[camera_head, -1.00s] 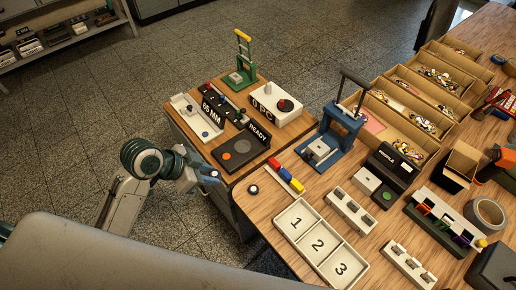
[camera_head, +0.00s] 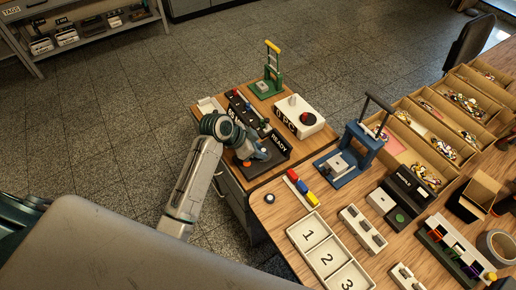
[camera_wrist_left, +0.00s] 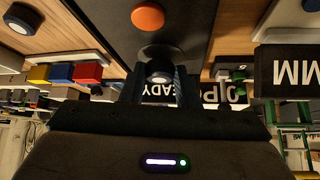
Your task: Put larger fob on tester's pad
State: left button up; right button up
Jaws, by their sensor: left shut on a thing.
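The tester (camera_head: 282,143) is a black box with a READY sign, an orange button (camera_head: 247,162) and a dark round pad. In the left wrist view its orange button (camera_wrist_left: 147,16) and pad (camera_wrist_left: 160,51) lie just beyond my fingers. My left gripper (camera_head: 260,155) is over the tester. In the left wrist view, my left gripper (camera_wrist_left: 160,88) is shut on a round black fob with a pale disc (camera_wrist_left: 160,72), at the pad; whether they touch I cannot tell. Another round black fob (camera_head: 269,198) lies on the wooden table. My right gripper is not in view.
Red, yellow and blue blocks (camera_head: 300,188), a numbered tray (camera_head: 322,236) and a blue press (camera_head: 342,160) are to the right.

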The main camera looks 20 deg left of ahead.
pick_arm(q)
jog(key=shift+f, duration=0.4)
jog(key=shift+f, duration=0.1)
